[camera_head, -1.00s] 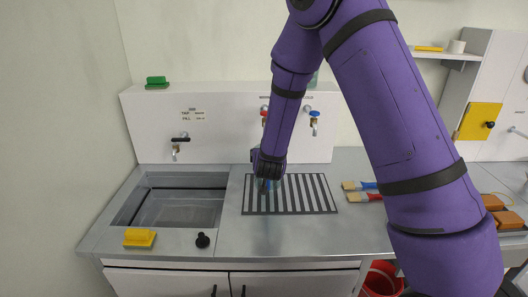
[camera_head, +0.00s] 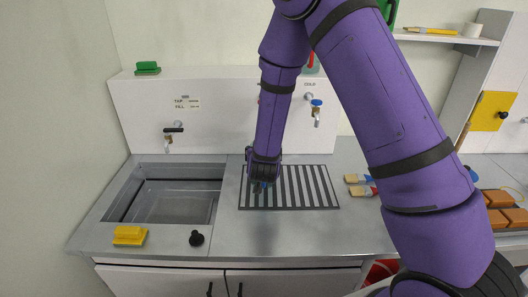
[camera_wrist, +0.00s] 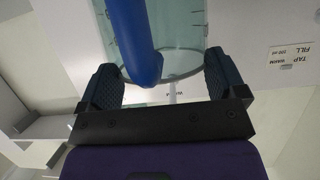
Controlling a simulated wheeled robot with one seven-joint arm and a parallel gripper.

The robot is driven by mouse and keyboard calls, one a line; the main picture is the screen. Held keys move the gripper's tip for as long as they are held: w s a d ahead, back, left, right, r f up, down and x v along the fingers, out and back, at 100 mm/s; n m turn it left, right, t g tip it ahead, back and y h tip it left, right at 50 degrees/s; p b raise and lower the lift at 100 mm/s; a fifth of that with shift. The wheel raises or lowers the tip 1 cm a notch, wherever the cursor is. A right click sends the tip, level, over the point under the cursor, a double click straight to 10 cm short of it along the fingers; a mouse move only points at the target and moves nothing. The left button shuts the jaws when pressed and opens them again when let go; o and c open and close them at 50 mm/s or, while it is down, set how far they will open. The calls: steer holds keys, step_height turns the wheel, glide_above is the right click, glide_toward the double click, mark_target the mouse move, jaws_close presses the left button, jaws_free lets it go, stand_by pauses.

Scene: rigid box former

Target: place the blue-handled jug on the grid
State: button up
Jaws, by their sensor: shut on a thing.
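The jug (camera_wrist: 180,40) is clear, pale blue-green, with a thick blue handle (camera_wrist: 135,45), and fills the top of the wrist view. My gripper (camera_wrist: 162,82) is shut on the jug, one dark finger on each side, with the handle between them. In the head view my gripper (camera_head: 263,175) points down over the left part of the grid (camera_head: 312,187), a dark-and-light striped panel set on the counter. The jug is mostly hidden there behind my gripper; only a bit of blue shows. I cannot tell whether it touches the grid.
A sink (camera_head: 170,205) lies left of the grid. A yellow sponge (camera_head: 130,235) and a black plug (camera_head: 196,238) lie in front of it. Brushes (camera_head: 358,184) lie right of the grid. A blue-topped tap (camera_head: 316,108) sticks out above the grid's back. The grid's right part is clear.

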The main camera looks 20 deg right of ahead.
steer(key=o, duration=0.9)
steer(key=shift+o, duration=0.2)
steer(key=shift+r, duration=0.1)
steer(key=v, duration=1.2)
steer(key=s+d+r+n+g+y, duration=0.1)
steer(key=s+r+g+y, duration=0.15)
steer(key=r, duration=0.55)
steer(key=s+d+r+n+g+y, duration=0.15)
steer(key=r+y, duration=0.25)
steer(key=r, duration=0.4)
steer(key=s+d+r+g+h, duration=0.1)
steer(key=s+d+r, duration=0.3)
steer(key=s, duration=0.7)
steer(key=s+d+r+n+g+h, duration=0.1)
steer(key=s+d+r, duration=0.3)
steer(key=s, duration=0.7)
steer(key=shift+s+d+r+g, duration=0.25)
steer(key=shift+r+g, duration=0.2)
steer(key=shift+g, duration=0.45)
